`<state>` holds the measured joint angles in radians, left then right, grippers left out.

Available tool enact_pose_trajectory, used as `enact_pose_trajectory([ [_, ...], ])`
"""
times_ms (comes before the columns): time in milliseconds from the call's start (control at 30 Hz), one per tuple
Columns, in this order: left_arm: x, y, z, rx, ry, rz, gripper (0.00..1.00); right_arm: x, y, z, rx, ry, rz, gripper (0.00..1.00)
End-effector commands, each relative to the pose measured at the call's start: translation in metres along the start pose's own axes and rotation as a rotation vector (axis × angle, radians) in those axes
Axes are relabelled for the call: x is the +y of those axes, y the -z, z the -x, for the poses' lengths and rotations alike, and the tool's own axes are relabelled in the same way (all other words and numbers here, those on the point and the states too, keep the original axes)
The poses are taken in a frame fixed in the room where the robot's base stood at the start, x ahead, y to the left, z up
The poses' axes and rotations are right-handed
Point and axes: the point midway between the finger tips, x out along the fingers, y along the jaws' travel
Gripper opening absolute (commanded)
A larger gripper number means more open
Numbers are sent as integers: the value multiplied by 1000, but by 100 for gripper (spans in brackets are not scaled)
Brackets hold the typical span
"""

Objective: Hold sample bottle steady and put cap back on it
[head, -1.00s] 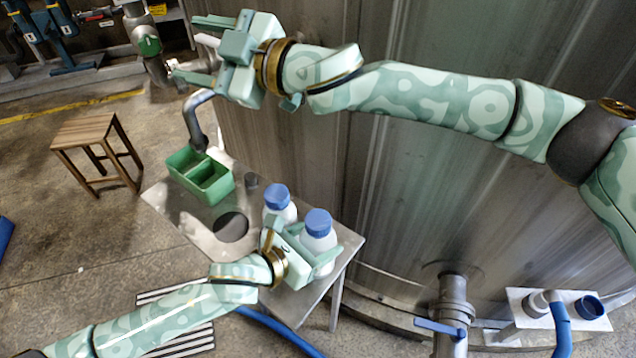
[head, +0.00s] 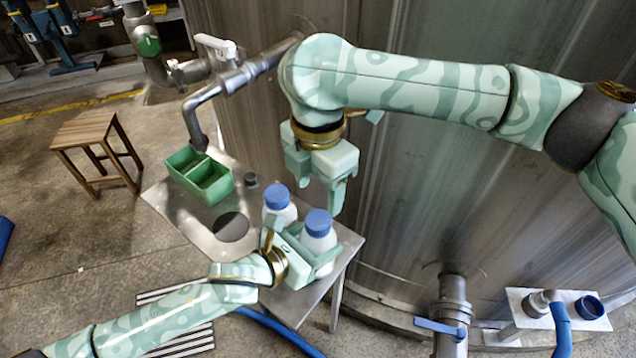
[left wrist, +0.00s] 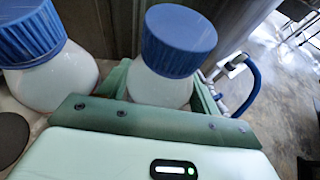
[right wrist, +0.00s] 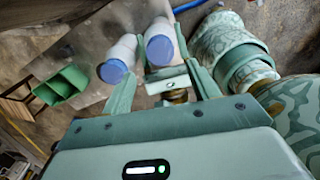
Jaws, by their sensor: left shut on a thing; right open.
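The sample bottle (head: 318,240) is white and stands upright near the right end of the steel table, with a blue cap (head: 317,221) seated on its top. My left gripper (head: 310,252) is shut around its body from the near side. The left wrist view shows the blue cap (left wrist: 178,42) close up above the fingers. A second white bottle (head: 280,213) with a blue cap (head: 277,196) stands just to its left. My right gripper (head: 318,182) is open and empty, above and behind the bottles, pointing down. Both caps (right wrist: 159,50) show beyond its fingers in the right wrist view.
A green two-part bin (head: 211,184) sits at the table's far left, under a bent pipe spout (head: 193,118). A tall metal tank wall (head: 400,200) rises behind the table.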

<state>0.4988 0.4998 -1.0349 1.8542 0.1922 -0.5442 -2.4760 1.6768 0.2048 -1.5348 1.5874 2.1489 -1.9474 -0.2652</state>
Motion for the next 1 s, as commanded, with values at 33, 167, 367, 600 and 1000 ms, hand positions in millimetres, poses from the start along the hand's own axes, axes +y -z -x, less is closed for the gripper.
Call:
enact_pose_trajectory([
  [33, 0, 0, 0, 1, 0, 0, 0, -1, 0, 0, 0, 3, 4, 60],
  [167, 0, 0, 0, 1, 0, 0, 0, 0, 0, 0, 0, 2, 2, 60],
  [367, 0, 0, 0, 1, 0, 0, 0, 0, 0, -4, 0, 1, -1, 60],
  [600, 0, 0, 0, 1, 0, -1, 0, 0, 0, -36, 3, 4, -3, 60],
  [1000, 0, 0, 0, 1, -1, -1, 0, 0, 0, -79, 1, 0, -3, 60],
])
